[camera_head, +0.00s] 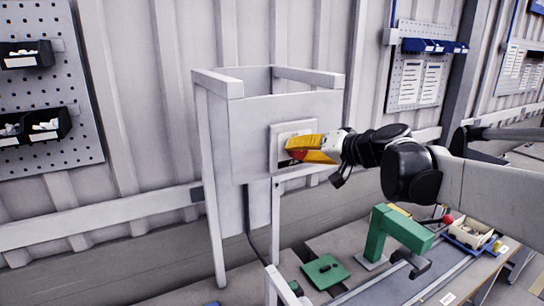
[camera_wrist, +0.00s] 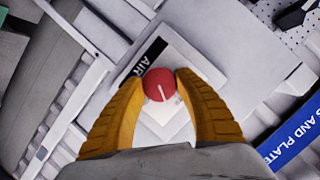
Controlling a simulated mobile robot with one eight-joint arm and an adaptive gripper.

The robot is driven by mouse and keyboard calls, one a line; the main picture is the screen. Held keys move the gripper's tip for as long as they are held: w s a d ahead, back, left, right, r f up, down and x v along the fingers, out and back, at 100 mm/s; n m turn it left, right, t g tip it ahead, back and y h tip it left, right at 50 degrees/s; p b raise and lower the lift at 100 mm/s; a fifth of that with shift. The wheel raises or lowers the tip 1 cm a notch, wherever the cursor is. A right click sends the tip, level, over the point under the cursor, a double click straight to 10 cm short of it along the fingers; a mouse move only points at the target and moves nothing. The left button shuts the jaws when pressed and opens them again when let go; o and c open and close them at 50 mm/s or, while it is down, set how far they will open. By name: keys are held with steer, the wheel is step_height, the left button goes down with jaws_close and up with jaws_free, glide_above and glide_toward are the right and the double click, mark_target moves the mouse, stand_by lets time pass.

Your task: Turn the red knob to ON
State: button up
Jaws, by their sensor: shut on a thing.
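The red knob (camera_wrist: 159,85) is round with a white pointer line, set on a light square plate (camera_wrist: 190,62) with a dark label that reads "AIR". My gripper (camera_wrist: 160,82) has yellow fingers, one on each side of the knob, shut on it. In the head view the plate (camera_head: 276,148) is on the front of a grey cabinet panel, and my gripper (camera_head: 299,155) reaches it from the right. Only a bit of the red knob (camera_head: 297,154) shows between the fingers there. No ON mark is readable in either view.
The grey cabinet frame (camera_head: 232,85) stands before a corrugated wall. Below right, a bench holds a green stand (camera_head: 385,235), a green plate (camera_head: 325,271) and a small bin (camera_head: 470,231). Black bins (camera_head: 27,55) hang on a pegboard at left.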

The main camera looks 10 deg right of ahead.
steer(key=m+y+b, duration=0.1)
steer(key=m+b, duration=0.1)
steer(key=m+y+b, duration=0.1)
steer(key=m, duration=0.1)
steer(key=shift+f+m+y+b, duration=0.15)
steer(key=shift+m+y+b, duration=0.25)
steer(key=m+t+y+b, duration=0.1)
steer(key=m+b, duration=0.1)
steer(key=m, duration=0.1)
steer(key=shift+y, duration=0.3)
steer(key=shift+m+t+b, duration=0.4)
steer(key=shift+m+b, duration=0.3)
steer(key=shift+m, duration=0.4)
steer(key=shift+r, duration=0.2)
steer(key=o, duration=1.2)
steer(key=shift+w+f, duration=0.1)
steer(key=v, duration=1.2)
